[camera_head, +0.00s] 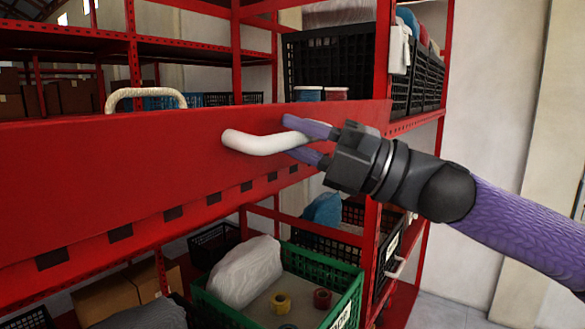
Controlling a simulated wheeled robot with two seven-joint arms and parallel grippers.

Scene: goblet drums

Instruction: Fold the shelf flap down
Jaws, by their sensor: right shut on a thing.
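The red shelf flap (120,170) stands upright along the front of the red shelving and fills the left and middle of the head view. A white handle (255,143) sticks out from its face near the right end. My right gripper (308,142) comes in from the right with its purple fingers shut on the white handle, one finger above it and one below. My left gripper is not in view.
A green crate (350,290) with a white bag (245,270) and tape rolls stands below the flap. Black crates (335,65) sit on the shelf behind. A pale rope-like loop (146,97) shows above the flap's top edge. The floor at the lower right looks clear.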

